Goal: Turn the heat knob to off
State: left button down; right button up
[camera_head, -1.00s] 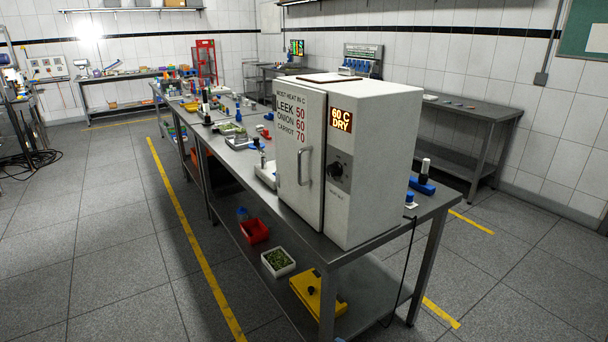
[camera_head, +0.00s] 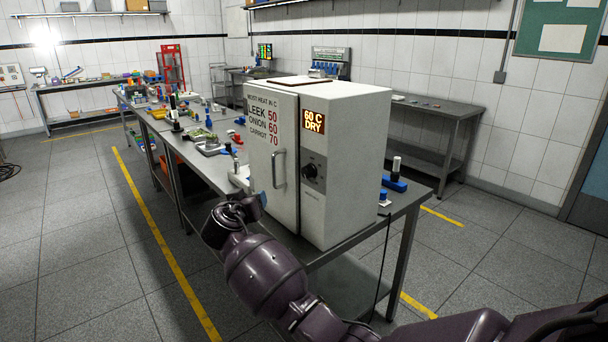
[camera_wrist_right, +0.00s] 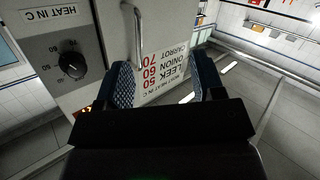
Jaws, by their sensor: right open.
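The heat knob (camera_head: 310,171) is a round black dial on the grey panel at the right of the white drying oven's (camera_head: 350,140) front, below a lit display (camera_head: 313,121) reading "60 C DRY". In the right wrist view the knob (camera_wrist_right: 72,65) shows at the left, beside the door handle (camera_wrist_right: 138,35), in a picture turned nearly upside down. My right gripper (camera_wrist_right: 165,80) is open and empty, its blue pads facing the oven door. In the head view this gripper (camera_head: 257,203) is in front of the door, lower left of the knob. My left gripper is out of view.
The oven stands on a long steel table (camera_head: 402,208) with lab items behind it. A blue-based device (camera_head: 394,183) stands right of the oven. A black cable (camera_head: 380,270) hangs by the table's near end. The floor in front is free.

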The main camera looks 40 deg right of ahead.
aim_at(305, 173)
jog(key=s+d+r+m+g+h, duration=0.45)
jog(key=m+g+h, duration=0.35)
jog(key=m, duration=0.6)
jog(key=shift+g+y, duration=0.4)
jog(key=shift+y, duration=0.2)
jog(key=d, duration=0.3)
jog(key=w+d+p, duration=0.1)
jog(key=d, duration=0.6)
jog(key=shift+w+d+r, duration=0.2)
jog(key=c, duration=0.9)
